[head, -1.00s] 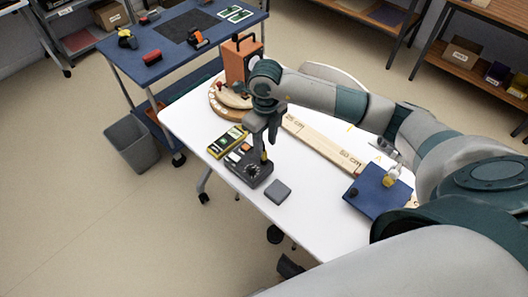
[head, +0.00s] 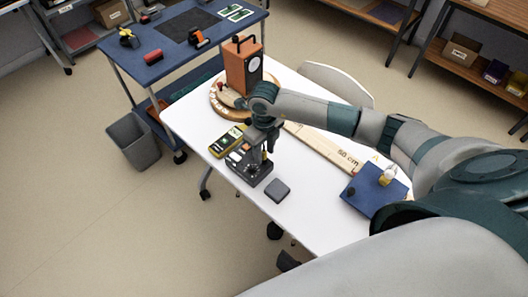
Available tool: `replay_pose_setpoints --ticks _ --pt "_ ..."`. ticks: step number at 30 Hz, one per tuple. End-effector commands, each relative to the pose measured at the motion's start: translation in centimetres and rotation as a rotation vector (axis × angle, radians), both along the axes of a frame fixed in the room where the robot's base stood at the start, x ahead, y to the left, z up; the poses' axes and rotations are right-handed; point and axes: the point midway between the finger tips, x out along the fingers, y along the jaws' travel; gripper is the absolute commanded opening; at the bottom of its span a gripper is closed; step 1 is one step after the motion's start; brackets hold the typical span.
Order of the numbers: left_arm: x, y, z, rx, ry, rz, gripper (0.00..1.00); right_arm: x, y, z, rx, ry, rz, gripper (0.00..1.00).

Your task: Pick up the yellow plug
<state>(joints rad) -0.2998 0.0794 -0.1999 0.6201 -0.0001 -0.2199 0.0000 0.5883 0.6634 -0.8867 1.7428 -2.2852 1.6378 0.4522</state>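My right gripper (head: 265,149) points down over the back right part of a dark grey box (head: 246,176) with light and orange parts on top, on the white table. A small yellowish spot (head: 266,160), perhaps the yellow plug, shows at the fingertips. The fingers and wrist largely hide it, so I cannot tell whether they touch it or how far apart they are. My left gripper is not in view.
A yellow-edged meter (head: 228,140) lies behind the box, and a small grey block (head: 277,190) in front. An orange case (head: 243,65), a wooden ruler (head: 325,148) and a blue board (head: 368,196) with a yellow-white part (head: 388,175) are also on the table (head: 310,205).

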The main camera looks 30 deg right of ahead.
Motion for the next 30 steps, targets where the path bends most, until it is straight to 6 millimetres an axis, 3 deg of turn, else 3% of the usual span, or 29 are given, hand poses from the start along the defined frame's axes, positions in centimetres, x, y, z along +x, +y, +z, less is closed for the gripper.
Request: replay_pose_setpoints --ticks 12,13,17,18,30 --pt "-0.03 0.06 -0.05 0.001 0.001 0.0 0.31 0.02 0.02 -0.02 0.0 0.0 0.0 0.37" --pt "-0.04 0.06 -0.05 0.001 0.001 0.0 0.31 0.02 0.01 -0.02 0.0 0.0 0.0 0.34" --pt "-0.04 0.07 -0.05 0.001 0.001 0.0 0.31 0.02 0.01 -0.01 0.0 0.0 0.0 0.03" --pt "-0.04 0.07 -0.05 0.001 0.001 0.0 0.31 0.02 0.01 -0.01 0.0 0.0 0.0 0.0" --pt "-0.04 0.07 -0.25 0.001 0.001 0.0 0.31 0.06 0.01 0.2 0.0 -0.001 0.001 0.0"
